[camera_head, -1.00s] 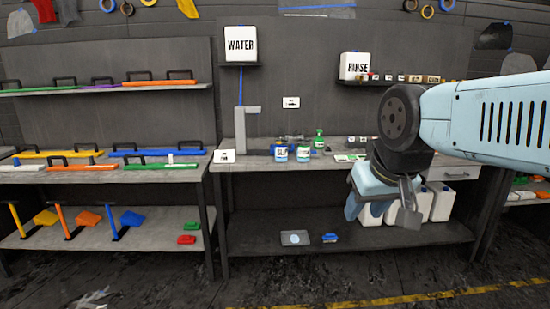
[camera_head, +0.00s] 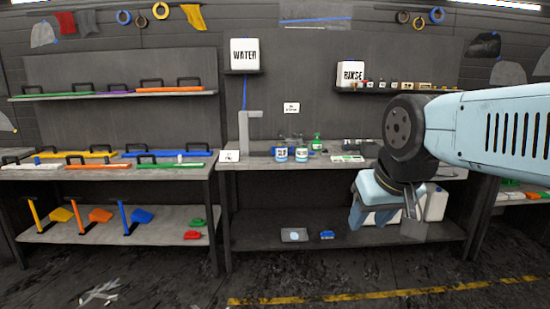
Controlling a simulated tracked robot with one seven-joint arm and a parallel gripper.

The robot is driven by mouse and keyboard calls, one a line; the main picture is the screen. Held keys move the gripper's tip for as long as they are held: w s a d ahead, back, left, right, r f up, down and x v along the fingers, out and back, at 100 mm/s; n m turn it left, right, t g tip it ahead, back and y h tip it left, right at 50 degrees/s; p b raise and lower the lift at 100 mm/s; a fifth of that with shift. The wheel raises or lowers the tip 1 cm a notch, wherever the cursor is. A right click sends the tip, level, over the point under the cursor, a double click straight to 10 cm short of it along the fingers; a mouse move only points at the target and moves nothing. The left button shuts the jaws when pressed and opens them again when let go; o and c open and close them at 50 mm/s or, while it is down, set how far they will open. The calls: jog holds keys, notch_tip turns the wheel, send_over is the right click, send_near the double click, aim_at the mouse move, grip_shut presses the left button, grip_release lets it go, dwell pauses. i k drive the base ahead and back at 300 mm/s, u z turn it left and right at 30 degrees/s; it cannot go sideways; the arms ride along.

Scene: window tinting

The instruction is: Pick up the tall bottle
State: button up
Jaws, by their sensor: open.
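Several small bottles stand on the middle workbench (camera_head: 250,164). Two have blue-and-white labels: a left one (camera_head: 281,153) and a right one (camera_head: 302,153). A green-topped bottle (camera_head: 317,142) stands just behind and to their right. At this size I cannot tell which one is the tall bottle. My gripper (camera_head: 384,222) hangs at the right of the picture, pointing down, open and empty. It appears in front of the bench's right part, right of the bottles and lower in the picture, apart from them.
White jugs (camera_head: 436,204) on the lower shelf are partly hidden by my gripper. A left bench (camera_head: 110,173) holds squeegees.

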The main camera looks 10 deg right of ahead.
aim_at(301, 140)
jog(key=z, duration=0.2)
jog(key=i, duration=0.9)
jog(key=u, duration=0.1)
